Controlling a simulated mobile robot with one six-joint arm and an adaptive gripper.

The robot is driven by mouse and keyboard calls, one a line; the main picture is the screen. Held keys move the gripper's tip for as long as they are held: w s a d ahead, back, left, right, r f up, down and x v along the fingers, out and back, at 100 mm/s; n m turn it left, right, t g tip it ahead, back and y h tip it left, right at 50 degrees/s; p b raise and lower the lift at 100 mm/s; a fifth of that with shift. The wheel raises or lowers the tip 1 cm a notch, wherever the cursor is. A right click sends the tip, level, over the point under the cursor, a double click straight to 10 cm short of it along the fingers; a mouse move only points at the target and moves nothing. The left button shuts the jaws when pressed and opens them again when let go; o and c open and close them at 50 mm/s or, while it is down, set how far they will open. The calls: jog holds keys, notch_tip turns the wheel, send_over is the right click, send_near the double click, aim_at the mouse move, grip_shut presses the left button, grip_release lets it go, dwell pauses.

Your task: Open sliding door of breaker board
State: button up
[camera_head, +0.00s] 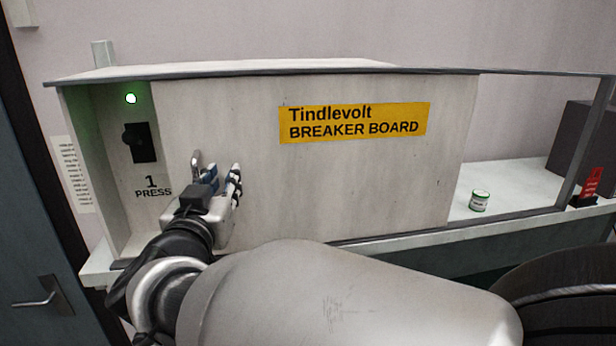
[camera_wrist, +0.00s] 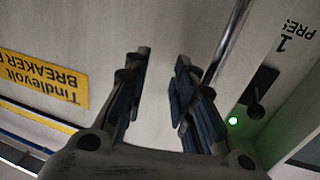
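The breaker board's pale door panel (camera_head: 350,185) carries a yellow "Tindlevolt BREAKER BOARD" label (camera_head: 354,121), which shows upside down in the wrist view (camera_wrist: 42,80). A metal bar handle (camera_head: 196,160) stands near the panel's left end. It also shows in the wrist view (camera_wrist: 226,42), to the right of both fingers and not between them. My gripper (camera_head: 222,176) is in front of the panel, close beside the handle. In the wrist view my gripper (camera_wrist: 163,60) has its fingers apart, with only panel surface visible between them. I cannot tell whether a finger touches the handle.
Left of the panel are a black switch (camera_head: 140,142), a lit green lamp (camera_head: 131,99) and "1 PRESS" lettering. Right of the panel, an open framed bay holds a small green-lidded jar (camera_head: 479,201). A red-and-black object (camera_head: 590,185) stands at the far right.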

grip_shut()
jog(key=shift+w, duration=0.1)
dwell(0.5)
jog(key=shift+o, duration=1.1)
grip_release()
